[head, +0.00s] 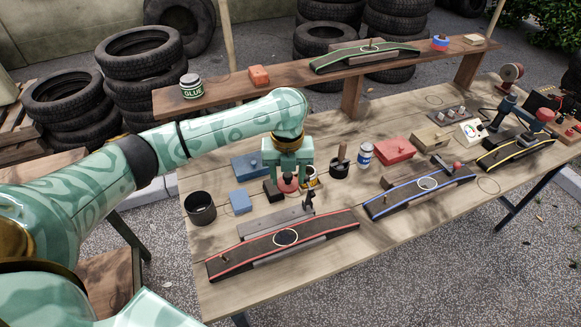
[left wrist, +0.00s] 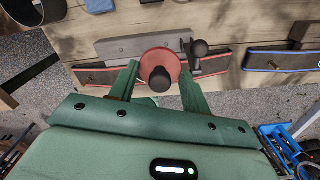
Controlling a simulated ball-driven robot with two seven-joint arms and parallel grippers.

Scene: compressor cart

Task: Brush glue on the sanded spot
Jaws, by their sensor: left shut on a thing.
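My left gripper (head: 288,172) points down over the table, shut on a red round piece with a dark knob (head: 287,185). In the left wrist view the red disc (left wrist: 153,62) sits between the fingers. Just right of it stands a small open can with a pale label (head: 310,179). A red-edged dark strip (head: 333,227) lies in front, with a dark spot inside a white ring (head: 286,237). A dark cup (head: 340,170) with a handle standing in it is farther right. I cannot tell whether that handle is a brush. My right gripper is not in view.
A glue jar (head: 191,86) stands on the raised shelf (head: 225,92). Nearby are a black cup (head: 200,208), a blue block (head: 241,201), a white-and-blue can (head: 365,155) and a red box (head: 394,150). A blue-edged strip (head: 400,196) lies to the right. The table's front-left corner is bare.

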